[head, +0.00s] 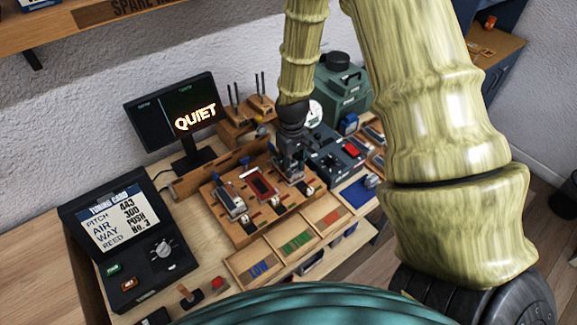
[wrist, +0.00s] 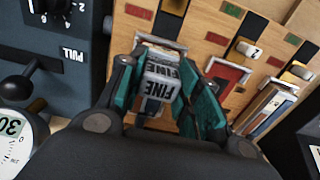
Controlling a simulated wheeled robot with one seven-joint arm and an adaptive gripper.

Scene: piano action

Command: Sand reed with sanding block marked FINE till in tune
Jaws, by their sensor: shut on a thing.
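In the wrist view, my gripper (wrist: 164,88) has its teal-padded fingers shut on a pale grey sanding block (wrist: 155,84) marked FINE. In the head view, my gripper (head: 289,150) is over the right part of a wooden fixture (head: 245,232). Whether the block touches anything below is hidden by the fingers. A metal reed plate (head: 230,200) is at the fixture's left, and a red-framed slot (head: 262,185) is in its middle. In the wrist view the red-framed slot (wrist: 228,74) lies just right of my fingers, with the metal plate (wrist: 265,108) beyond.
A black screen (head: 172,118) reads QUIET. The tuning card box (head: 125,235) stands front left; its card lists pitch, air, way PUSH and reed number. Trays (head: 300,240) with coloured strips lie in front. A dark machine (wrist: 50,50) marked PULL is close left in the wrist view.

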